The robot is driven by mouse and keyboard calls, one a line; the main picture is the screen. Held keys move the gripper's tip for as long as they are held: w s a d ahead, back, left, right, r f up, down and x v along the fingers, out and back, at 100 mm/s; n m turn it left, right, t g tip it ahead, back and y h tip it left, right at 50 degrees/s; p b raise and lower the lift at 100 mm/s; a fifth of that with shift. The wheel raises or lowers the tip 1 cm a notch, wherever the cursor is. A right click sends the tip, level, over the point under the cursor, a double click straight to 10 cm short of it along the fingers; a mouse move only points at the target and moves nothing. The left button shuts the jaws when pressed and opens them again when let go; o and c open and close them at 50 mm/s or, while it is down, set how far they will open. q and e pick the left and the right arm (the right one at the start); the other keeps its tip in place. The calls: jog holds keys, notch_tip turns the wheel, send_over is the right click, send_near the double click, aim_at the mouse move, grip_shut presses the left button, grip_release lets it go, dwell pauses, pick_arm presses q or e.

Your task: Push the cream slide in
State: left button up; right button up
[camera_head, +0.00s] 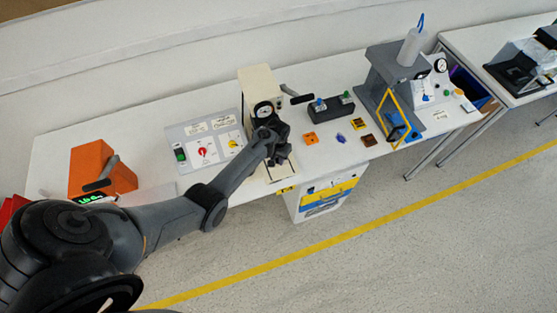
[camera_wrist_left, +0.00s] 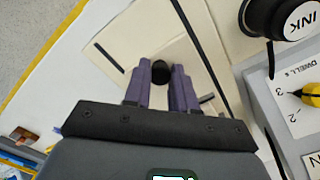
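The cream slide (camera_wrist_left: 125,38) is a flat pale plate with a round black knob (camera_wrist_left: 160,72); in the head view the slide (camera_head: 282,170) shows at the front of the cream machine (camera_head: 259,90). My left gripper (camera_head: 276,150) is over the slide and hides part of it. In the left wrist view, the purple fingers of the left gripper (camera_wrist_left: 160,76) stand apart with the knob between their tips. I cannot tell whether they press on it. My right gripper is not in view.
A grey panel (camera_head: 205,140) with a red and a yellow knob stands left of the machine. The black INK cup (camera_wrist_left: 280,18) is close to the right of the fingers.

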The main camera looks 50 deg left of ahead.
pick_arm(q)
jog(key=o, duration=0.4)
notch_tip(320, 180, up, 11)
jog(key=p, duration=0.1)
dwell(0.5)
jog(key=shift+f, duration=0.1)
